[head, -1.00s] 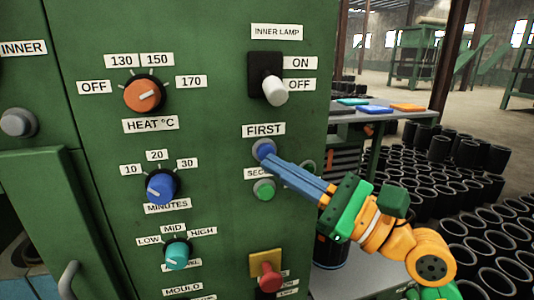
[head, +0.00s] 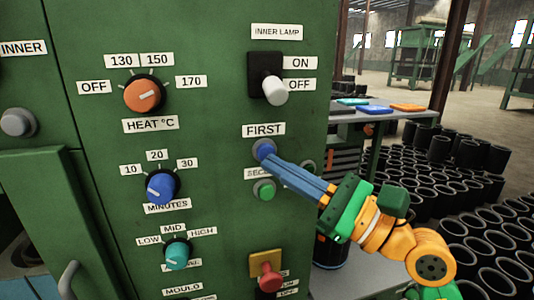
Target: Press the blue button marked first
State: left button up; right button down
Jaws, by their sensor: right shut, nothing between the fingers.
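The blue button (head: 263,148) sits on the green panel (head: 215,110) directly below the label FIRST (head: 264,130). My right gripper (head: 272,160) is shut and empty, its blue fingers reaching up and left from the lower right. The fingertips are at the button's lower right edge and overlap it in the head view; I cannot tell whether they press it. A green button (head: 264,191) sits below, under a label that my fingers partly cover. My left gripper is not in view.
The lamp switch (head: 273,88) with its white lever is above the label. Orange (head: 143,95), blue (head: 161,188) and teal (head: 177,254) knobs are to the left. Black sleeves (head: 440,165) fill the floor at right.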

jog(key=shift+w+a, duration=0.15)
jog(key=shift+w, duration=0.3)
jog(key=shift+w+a+b, duration=0.1)
jog(key=shift+w+b, duration=0.2)
dwell(0.6)
jog(key=shift+s, duration=0.15)
jog(key=shift+s+d, duration=0.25)
jog(key=shift+s, duration=0.35)
jog(key=shift+s+d+p, duration=0.1)
jog(key=shift+s+d, duration=0.15)
jog(key=shift+s, duration=0.55)
jog(key=shift+s+d+p, duration=0.15)
jog(key=shift+s+d, duration=0.1)
jog(key=shift+s, duration=0.5)
jog(key=shift+s+d+p, duration=0.1)
jog(key=shift+s+d, duration=0.15)
jog(key=shift+s, duration=0.55)
